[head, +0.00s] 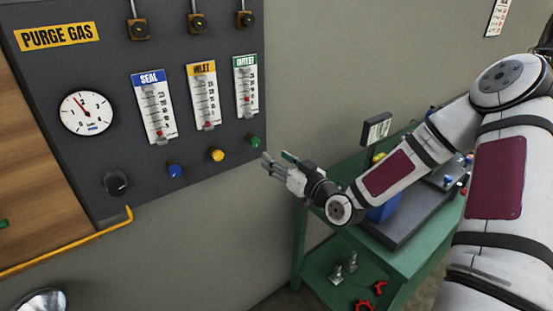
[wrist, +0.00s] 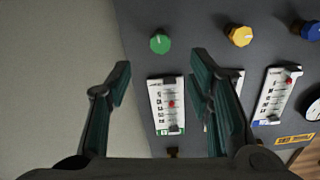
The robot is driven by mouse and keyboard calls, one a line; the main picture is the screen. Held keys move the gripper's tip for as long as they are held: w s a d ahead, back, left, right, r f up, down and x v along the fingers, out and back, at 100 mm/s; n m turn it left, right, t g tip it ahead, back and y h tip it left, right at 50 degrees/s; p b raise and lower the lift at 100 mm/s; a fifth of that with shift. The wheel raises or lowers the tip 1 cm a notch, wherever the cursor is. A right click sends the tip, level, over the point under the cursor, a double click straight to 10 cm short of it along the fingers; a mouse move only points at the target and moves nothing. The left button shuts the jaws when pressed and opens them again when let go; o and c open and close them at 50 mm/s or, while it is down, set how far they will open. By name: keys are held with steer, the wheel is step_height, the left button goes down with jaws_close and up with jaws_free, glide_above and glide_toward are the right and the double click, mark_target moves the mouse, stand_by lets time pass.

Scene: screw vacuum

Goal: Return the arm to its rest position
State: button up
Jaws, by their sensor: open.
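My arm reaches in from the right in the head view, with its white links bent at the elbow. My gripper (head: 275,163) is open and empty, in front of the purge gas panel (head: 112,62) near its lower right corner. In the wrist view my gripper (wrist: 160,75) shows two spread teal-lined fingers. The green knob (wrist: 160,42) and the outlet gauge (wrist: 168,105) appear between the fingers, beyond them. The green knob also shows just left of my gripper in the head view (head: 254,142). I cannot tell the exact gap between fingers and panel.
A green cart (head: 317,287) stands below my forearm, carrying a dark device and a small display (head: 376,129). Red parts (head: 380,287) lie on its lower shelf. A yellow pipe (head: 75,243) runs below the panel.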

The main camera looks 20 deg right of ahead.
steer(key=s+a+r+m+g+h, duration=0.1)
steer(key=s+r+g, duration=0.4)
steer(key=s, duration=1.2)
steer(key=s+a+r+m+g+h, duration=0.1)
steer(key=s+r+g+h, duration=0.3)
steer(key=s+r, duration=0.6)
steer(key=s+a+g, duration=0.1)
steer(key=s+g, duration=0.1)
steer(key=s, duration=0.5)
steer(key=shift+a+r+g+h, duration=0.15)
steer(key=shift+r+g+h, duration=0.15)
steer(key=shift+r, duration=0.1)
